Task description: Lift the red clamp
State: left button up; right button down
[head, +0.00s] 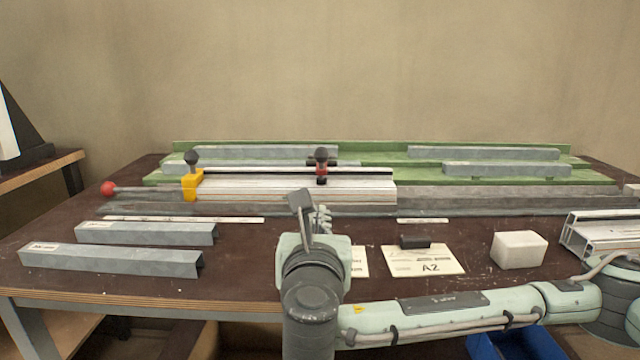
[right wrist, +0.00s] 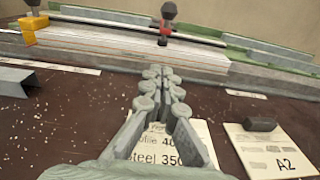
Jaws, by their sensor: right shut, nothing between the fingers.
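The red clamp (head: 321,170) with a black ball knob stands on the profile rail at the middle of the bench. It also shows in the right wrist view (right wrist: 165,30), upright beyond my fingers. My right gripper (head: 322,214) is in front of the clamp, above the dark bench top and apart from it. In the right wrist view the right gripper's fingers (right wrist: 160,85) are together with nothing between them. My left gripper is not in view.
A yellow clamp (head: 193,186) with a black knob stands left on the rail. Grey profiles (head: 110,260) lie front left. An A2 card (head: 425,262), a white block (head: 519,249) and aluminium profiles (head: 600,236) are at right. A blue bin (head: 515,345) sits below the edge.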

aim_at(321, 169)
jog(key=w, duration=0.9)
jog(key=shift+w+d+f, duration=0.15)
jog(key=shift+w+f, duration=0.1)
jog(key=r, duration=0.1)
jog(key=r+p, duration=0.1)
jog(key=shift+w+r, duration=0.25)
jog(key=shift+r, duration=0.05)
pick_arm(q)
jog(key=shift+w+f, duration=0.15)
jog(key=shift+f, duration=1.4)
pick_arm(e)
jog(key=shift+w+r, duration=0.2)
jog(key=shift+r, duration=0.35)
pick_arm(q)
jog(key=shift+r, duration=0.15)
pick_arm(e)
jog(key=shift+r, duration=0.1)
